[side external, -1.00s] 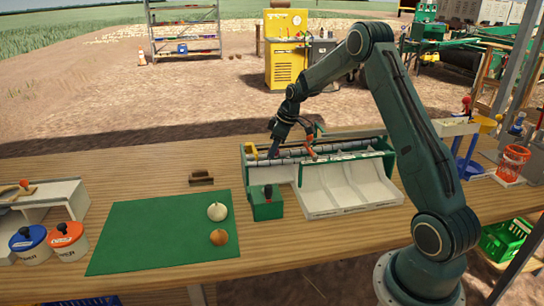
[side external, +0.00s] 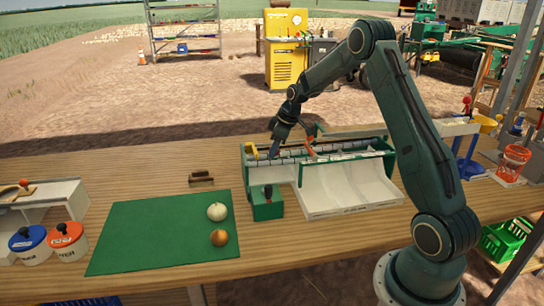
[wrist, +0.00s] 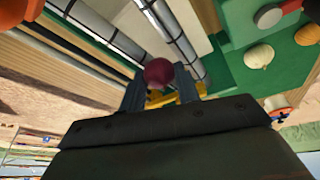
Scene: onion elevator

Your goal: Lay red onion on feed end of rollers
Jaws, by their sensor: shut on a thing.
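The red onion (wrist: 158,72) shows in the wrist view between the two dark fingers of my gripper (wrist: 160,88), which is shut on it. The onion is at the rollers (wrist: 180,42), near their end by a yellow part (wrist: 158,100). I cannot tell whether it touches the rollers. In the side view my gripper (side external: 274,153) is low at the left end of the rollers (side external: 335,150), near the yellow part there. The onion is hidden in that view.
A white onion (side external: 217,212) and a brown onion (side external: 219,237) lie on the green mat (side external: 150,240). A green control box (side external: 267,206) stands before the machine. White sloping chutes (side external: 345,185) lie in front of the rollers. An orange-red part (side external: 313,138) rises beside my gripper.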

